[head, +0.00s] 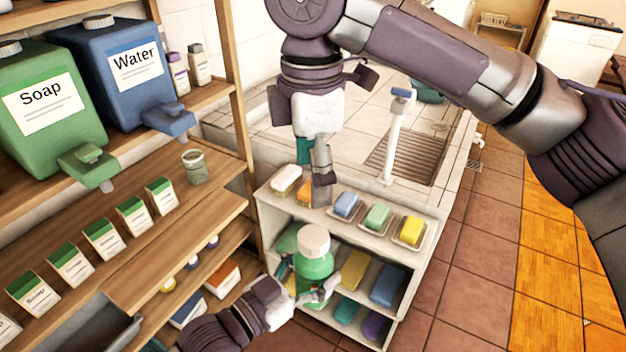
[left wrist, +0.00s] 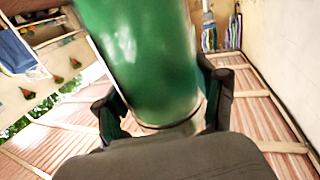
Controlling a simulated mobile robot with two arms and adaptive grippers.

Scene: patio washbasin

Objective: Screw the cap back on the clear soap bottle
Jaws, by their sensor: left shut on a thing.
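The soap bottle (head: 315,268), with green contents, is upright in my left gripper (head: 312,291), whose fingers close around its lower body. The left wrist view shows its green side (left wrist: 145,60) large between the fingers (left wrist: 165,115). A white cap (head: 314,241) sits on top of the bottle; whether it is screwed tight I cannot tell. My right gripper (head: 317,183) points down above and behind the bottle, apart from the cap, over the soap shelf. It shows side-on, so its opening is unclear.
A low white shelf unit (head: 420,262) with soap bars on dishes stands just behind the bottle. A tiled basin counter (head: 352,185) with a white tap (head: 395,135) lies behind it. Wooden shelves at left hold the Soap (head: 45,100) and Water (head: 120,72) dispensers and small cartons.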

